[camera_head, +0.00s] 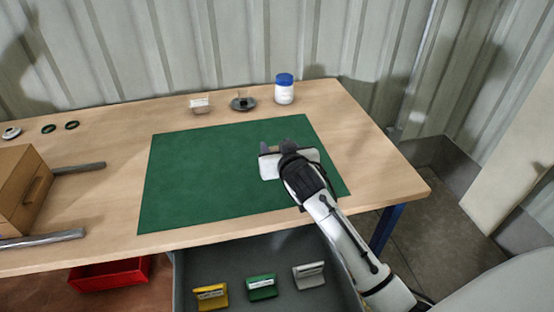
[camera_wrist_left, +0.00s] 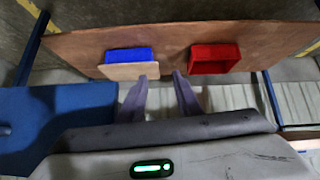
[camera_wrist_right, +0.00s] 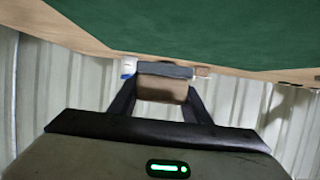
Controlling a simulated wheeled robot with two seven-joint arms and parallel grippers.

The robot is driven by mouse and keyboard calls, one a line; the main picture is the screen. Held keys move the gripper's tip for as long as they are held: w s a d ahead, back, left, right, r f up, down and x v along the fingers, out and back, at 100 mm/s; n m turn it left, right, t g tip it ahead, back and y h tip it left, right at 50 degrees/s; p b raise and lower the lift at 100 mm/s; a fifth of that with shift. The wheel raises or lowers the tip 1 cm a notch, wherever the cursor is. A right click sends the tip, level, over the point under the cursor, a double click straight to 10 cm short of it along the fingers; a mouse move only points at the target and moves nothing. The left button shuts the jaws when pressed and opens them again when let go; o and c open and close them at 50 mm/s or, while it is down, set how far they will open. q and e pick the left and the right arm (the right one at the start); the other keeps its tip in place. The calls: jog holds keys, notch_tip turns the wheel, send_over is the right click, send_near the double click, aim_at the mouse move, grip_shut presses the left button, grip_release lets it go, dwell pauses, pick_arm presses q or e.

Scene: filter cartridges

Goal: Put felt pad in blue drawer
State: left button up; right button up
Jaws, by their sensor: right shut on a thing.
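My right gripper (camera_head: 277,147) is over the right part of the green mat. In the right wrist view it is shut on a small brownish piece with a grey edge (camera_wrist_right: 163,89), which looks like the felt pad. In the head view the piece is mostly hidden by the gripper. A blue drawer or bin (camera_wrist_left: 130,54) shows in the left wrist view on a brown board, partly covered by a pale wooden panel. Its inside cannot be made out. My left gripper (camera_wrist_left: 162,75) is open and empty, with its fingertips close to that panel. It is outside the head view.
A red bin (camera_wrist_left: 215,57) is beside the blue one; a red bin (camera_head: 110,274) also shows under the table. The green mat (camera_head: 205,180) is otherwise bare. A blue-capped jar (camera_head: 284,92) stands behind it. A grey drawer (camera_head: 240,262) is open in front, holding coloured label holders.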

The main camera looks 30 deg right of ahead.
jog(key=s+a+r+n+y+p, duration=0.1)
jog(key=s+a+r, duration=0.2)
jog(key=r, duration=0.5)
jog(key=s+a+r+n+y+p, duration=0.1)
jog(key=s+a+r, duration=0.2)
jog(key=s+r, duration=0.2)
jog(key=s+a+r+y+p, duration=0.1)
jog(key=s+a+r, duration=0.2)
jog(key=r, duration=0.8)
jog(key=shift+s+n+y, duration=0.3)
jog(key=shift+s+n, duration=0.1)
jog(key=shift+s, duration=0.65)
